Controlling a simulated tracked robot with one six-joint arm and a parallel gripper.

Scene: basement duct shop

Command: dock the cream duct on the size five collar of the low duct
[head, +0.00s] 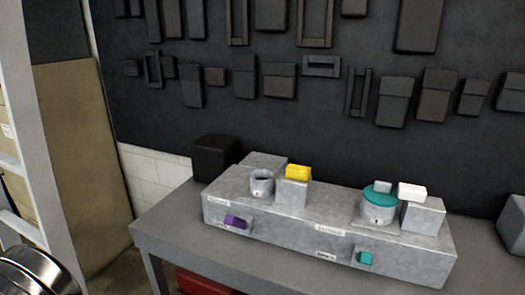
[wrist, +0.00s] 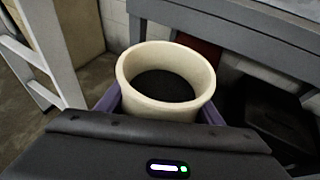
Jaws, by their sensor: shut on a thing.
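My gripper (wrist: 160,108) has purple jaws shut on the cream duct (wrist: 132,101), a short open tube with a dark inside, in the wrist view. Neither shows in the head view. The low duct (head: 285,229) is a long grey metal box on the bench. It has an open grey collar (head: 261,188) at left and another collar (head: 377,213) at right under a teal lid (head: 379,204). Small labels on the duct and collars are too small to read, so I cannot tell which collar is size five. The cream duct is apart from both collars.
A yellow piece (head: 299,172) and a white piece (head: 411,191) sit on raised grey blocks beside the collars. Purple (head: 236,221) and teal (head: 365,258) pieces are on the front face. A black box (head: 213,155) stands behind left. The bench edge (wrist: 245,22) shows beyond the cream duct.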

